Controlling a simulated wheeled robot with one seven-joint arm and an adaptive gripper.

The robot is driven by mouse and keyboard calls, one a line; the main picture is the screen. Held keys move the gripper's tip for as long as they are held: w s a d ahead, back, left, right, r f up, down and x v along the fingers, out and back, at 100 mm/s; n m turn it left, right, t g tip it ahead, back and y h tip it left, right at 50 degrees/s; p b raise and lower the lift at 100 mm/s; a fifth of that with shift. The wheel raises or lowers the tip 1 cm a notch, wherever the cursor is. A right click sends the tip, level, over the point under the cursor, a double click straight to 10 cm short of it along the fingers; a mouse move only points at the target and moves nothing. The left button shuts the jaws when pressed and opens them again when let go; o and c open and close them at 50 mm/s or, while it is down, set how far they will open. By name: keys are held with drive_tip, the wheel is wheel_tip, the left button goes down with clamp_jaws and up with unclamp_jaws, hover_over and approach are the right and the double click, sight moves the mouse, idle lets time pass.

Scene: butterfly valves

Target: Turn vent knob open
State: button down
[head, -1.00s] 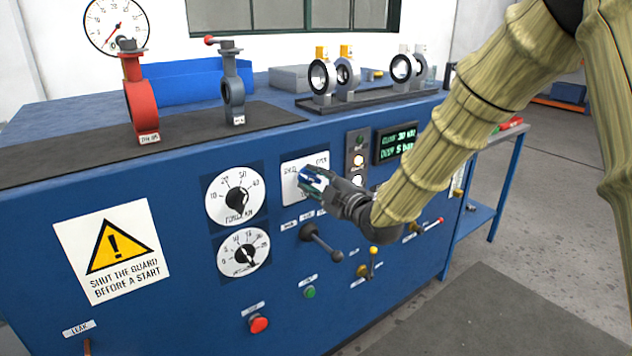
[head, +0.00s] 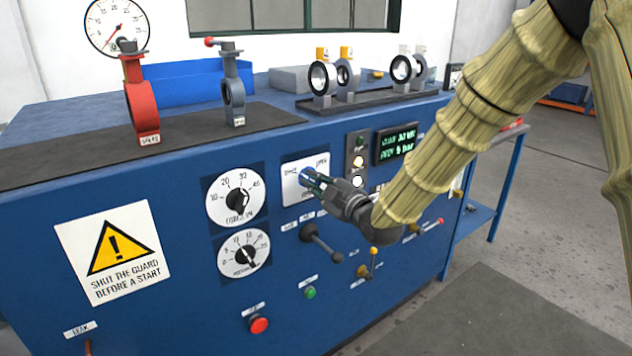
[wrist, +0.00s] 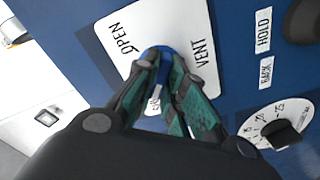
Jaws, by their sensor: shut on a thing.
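The vent knob (wrist: 152,52) is blue and sits on a white plate (wrist: 184,25) marked OPEN and VENT. A third label on the plate is partly hidden behind my fingers. In the wrist view my gripper (wrist: 160,62) has its green-padded fingers shut on the knob, one on each side. In the head view my gripper (head: 314,183) reaches the white plate (head: 291,187) from the right. The knob (head: 306,175) shows there only as a small bit of blue at the fingertips. Its pointer cannot be made out.
A black lever (head: 320,241) sticks out of the blue panel below my gripper. Two dials (head: 235,198) (head: 243,253) are to the left. Indicator lamps (head: 358,161) and a green display (head: 397,143) are to the right. A yellow-tipped lever (head: 373,262) is lower right.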

drive_tip(key=m+p, duration=0.1)
drive_tip(key=m, duration=0.5)
drive_tip(key=shift+r+p, duration=0.1)
drive_tip(key=shift+p, duration=0.25)
drive_tip(key=m+p, duration=0.1)
drive_tip(key=m, duration=0.4)
drive_tip(key=shift+d+m, duration=0.1)
drive_tip(key=shift+m, duration=0.3)
drive_tip(key=m, duration=1)
drive_tip(key=shift+m, duration=0.4)
drive_tip(key=c, duration=1.5)
unclamp_jaws()
